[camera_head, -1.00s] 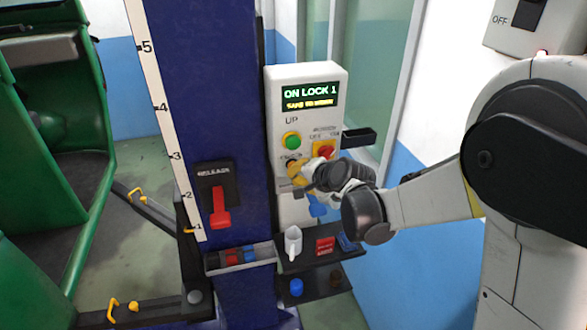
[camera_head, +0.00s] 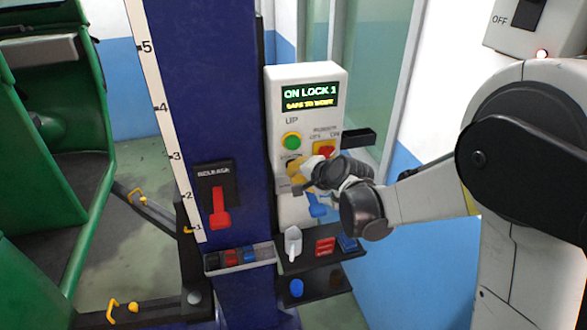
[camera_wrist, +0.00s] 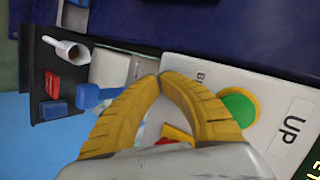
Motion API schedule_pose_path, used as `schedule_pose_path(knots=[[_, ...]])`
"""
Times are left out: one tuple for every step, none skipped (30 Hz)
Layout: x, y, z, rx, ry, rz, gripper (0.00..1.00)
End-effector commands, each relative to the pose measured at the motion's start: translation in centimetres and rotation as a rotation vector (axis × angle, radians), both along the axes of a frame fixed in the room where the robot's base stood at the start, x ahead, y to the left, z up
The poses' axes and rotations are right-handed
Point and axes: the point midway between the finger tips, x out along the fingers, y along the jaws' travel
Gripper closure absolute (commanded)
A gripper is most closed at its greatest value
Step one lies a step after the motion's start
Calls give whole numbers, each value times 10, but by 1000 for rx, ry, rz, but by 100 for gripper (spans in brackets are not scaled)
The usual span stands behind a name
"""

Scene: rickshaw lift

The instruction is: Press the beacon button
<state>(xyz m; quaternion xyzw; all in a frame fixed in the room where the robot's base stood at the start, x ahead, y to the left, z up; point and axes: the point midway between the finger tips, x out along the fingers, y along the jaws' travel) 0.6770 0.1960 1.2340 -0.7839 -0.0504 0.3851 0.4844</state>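The white control box (camera_head: 299,80) shows a green lit display (camera_head: 310,97) reading "ON LOCK 1". Under it are the green UP button (camera_head: 291,141) and, at right, a red-yellow power switch (camera_head: 324,149). A partly covered label, which looks like "BEACON", sits below the green button; the button under it is hidden behind my gripper. My gripper (camera_head: 295,170) has yellow fingers at the box's lower left face. In the wrist view its fingertips (camera_wrist: 158,79) meet, empty, beside the label and the green button (camera_wrist: 238,108). Contact with the hidden button cannot be told.
A dark shelf (camera_head: 318,262) holds a white scoop (camera_head: 292,243) and red and blue items. A blue column (camera_head: 222,110) with a red release lever (camera_head: 220,209) stands at left.

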Motion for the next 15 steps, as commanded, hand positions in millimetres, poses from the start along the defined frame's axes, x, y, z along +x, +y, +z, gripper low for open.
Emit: schedule_pose_path(knots=[[1, 0, 0, 0, 0, 0, 100], [1, 0, 0, 0, 0, 0, 100], [1, 0, 0, 0, 0, 0, 100], [1, 0, 0, 0, 0, 0, 100], [1, 0, 0, 0, 0, 0, 100], [1, 0, 0, 0, 0, 0, 100], [1, 0, 0, 0, 0, 0, 100], [1, 0, 0, 0, 0, 0, 100], [1, 0, 0, 0, 0, 0, 100], [1, 0, 0, 0, 0, 0, 100], [1, 0, 0, 0, 0, 0, 100], [0, 0, 0, 0, 0, 0, 100], [-1, 0, 0, 0, -1, -1, 100], [-2, -1, 0, 0, -1, -1, 100], [-4, -1, 0, 0, -1, -1, 100]])
